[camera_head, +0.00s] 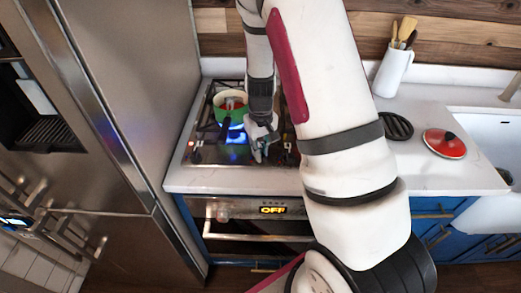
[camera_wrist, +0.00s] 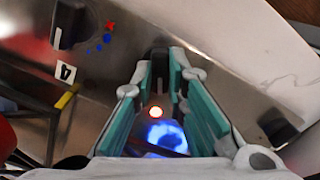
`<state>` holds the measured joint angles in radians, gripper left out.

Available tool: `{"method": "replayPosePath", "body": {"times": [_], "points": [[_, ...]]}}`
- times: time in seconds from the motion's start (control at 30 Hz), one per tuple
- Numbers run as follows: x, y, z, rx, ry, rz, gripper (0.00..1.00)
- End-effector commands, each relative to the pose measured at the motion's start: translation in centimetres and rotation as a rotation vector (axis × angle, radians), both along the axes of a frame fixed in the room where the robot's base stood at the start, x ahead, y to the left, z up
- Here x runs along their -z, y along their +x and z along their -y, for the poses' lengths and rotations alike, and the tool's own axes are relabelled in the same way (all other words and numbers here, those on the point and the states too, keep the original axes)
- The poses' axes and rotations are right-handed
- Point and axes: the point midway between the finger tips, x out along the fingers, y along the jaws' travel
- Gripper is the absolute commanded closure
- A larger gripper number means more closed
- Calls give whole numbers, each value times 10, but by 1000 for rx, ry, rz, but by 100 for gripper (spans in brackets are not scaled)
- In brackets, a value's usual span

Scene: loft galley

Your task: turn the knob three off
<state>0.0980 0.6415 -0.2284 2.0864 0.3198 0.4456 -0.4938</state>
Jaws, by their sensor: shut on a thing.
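My gripper (camera_wrist: 166,62) is shut on a black knob (camera_wrist: 160,66) on the steel hob panel, with its teal-lined fingers on either side. The knob is mostly hidden by the fingers, and no number for it is readable. In the head view my gripper (camera_head: 262,150) is low over the front of the hob (camera_head: 212,153). Blue flame glows (camera_head: 237,133) near a green pot (camera_head: 230,109). In the wrist view a blue glow (camera_wrist: 166,138) and a bright orange spot (camera_wrist: 155,112) show between the fingers.
Another black knob (camera_wrist: 70,22) is at the upper left, near a "4" label (camera_wrist: 66,72); a dark knob (camera_wrist: 280,128) is at the right. The oven display (camera_head: 272,210) reads OFF. A red lid (camera_head: 444,143) and white jug (camera_head: 391,76) are right. A fridge (camera_head: 130,90) stands left.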

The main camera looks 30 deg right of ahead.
Motion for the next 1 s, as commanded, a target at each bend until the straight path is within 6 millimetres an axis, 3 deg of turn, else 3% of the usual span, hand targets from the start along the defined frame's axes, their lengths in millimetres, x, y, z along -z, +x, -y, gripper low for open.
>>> {"method": "replayPosePath", "body": {"times": [0.6,1.0], "points": [[0,0,0,426,0,-2,100],[0,0,0,528,0,-2,100]]}}
